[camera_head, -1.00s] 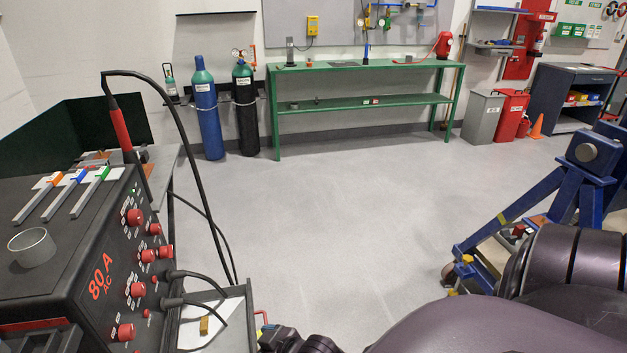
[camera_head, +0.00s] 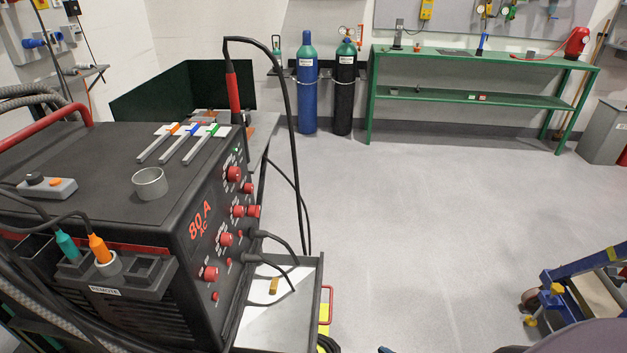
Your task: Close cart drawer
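The cart drawer (camera_head: 306,276) shows low in the view, extending from beneath the black welding machine (camera_head: 110,200). It stands open. A white sheet and a small brass-coloured piece (camera_head: 274,286) lie in it. A red handle (camera_head: 330,304) is on its right-hand side. Its near part is cut off by the bottom edge of the picture. Neither gripper shows.
Black cables (camera_head: 292,180) loop over the machine's front and down by the drawer. A blue wheeled frame (camera_head: 575,275) stands at the right. Gas cylinders (camera_head: 307,95) and a green bench (camera_head: 470,98) stand at the back wall.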

